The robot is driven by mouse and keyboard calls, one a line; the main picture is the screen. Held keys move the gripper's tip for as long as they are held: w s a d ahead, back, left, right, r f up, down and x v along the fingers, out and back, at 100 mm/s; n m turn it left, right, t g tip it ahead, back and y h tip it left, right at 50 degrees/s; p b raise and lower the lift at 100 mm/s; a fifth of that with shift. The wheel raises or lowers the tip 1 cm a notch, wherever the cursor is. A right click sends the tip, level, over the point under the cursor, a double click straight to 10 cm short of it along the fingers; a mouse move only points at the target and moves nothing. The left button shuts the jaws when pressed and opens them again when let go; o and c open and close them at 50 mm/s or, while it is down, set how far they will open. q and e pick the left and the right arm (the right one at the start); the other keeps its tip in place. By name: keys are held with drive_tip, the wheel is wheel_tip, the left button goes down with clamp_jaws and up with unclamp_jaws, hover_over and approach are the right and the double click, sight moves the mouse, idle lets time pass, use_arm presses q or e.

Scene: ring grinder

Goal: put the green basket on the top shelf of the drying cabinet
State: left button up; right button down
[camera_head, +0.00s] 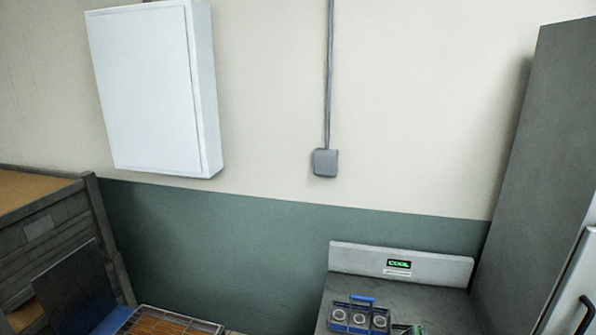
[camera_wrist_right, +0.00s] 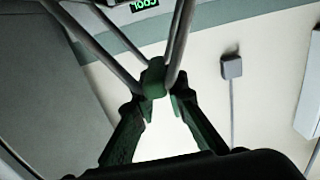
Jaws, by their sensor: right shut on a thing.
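In the right wrist view, my right gripper (camera_wrist_right: 155,98) has its two dark fingers closed on the green grip of a handle. Pale metal rods run from this green grip (camera_wrist_right: 153,78) to the top edge; I take it as the green basket's handle. The basket body is not clear in this view. In the head view, a small green piece (camera_head: 405,329) shows at the bottom edge, on the grey bench beside a blue rack; most of it is cut off. My left gripper is in neither view. No open cabinet shelf shows.
The grey bench (camera_head: 440,305) has a back panel (camera_head: 345,257) with a lit COOL sign. The blue-handled rack (camera_head: 358,317) holds round parts. A tall grey cabinet (camera_head: 560,130) bounds the right. An orange-floored wire tray (camera_head: 165,324) and a wooden-topped unit (camera_head: 35,190) are at left.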

drive_tip(key=s+a+r+n+y, duration=0.1)
drive_tip(key=s+a+n+y, duration=0.15)
drive_tip(key=s+a, duration=1.4)
drive_tip(key=s+d+f, duration=0.1)
drive_tip(key=s+f, duration=0.3)
drive_tip(key=s, duration=0.2)
drive_tip(key=shift+d+f+m+b, duration=0.15)
drive_tip(key=shift+f+m+b, duration=0.15)
drive_tip(key=shift+f+m, duration=0.05)
idle(1.7)
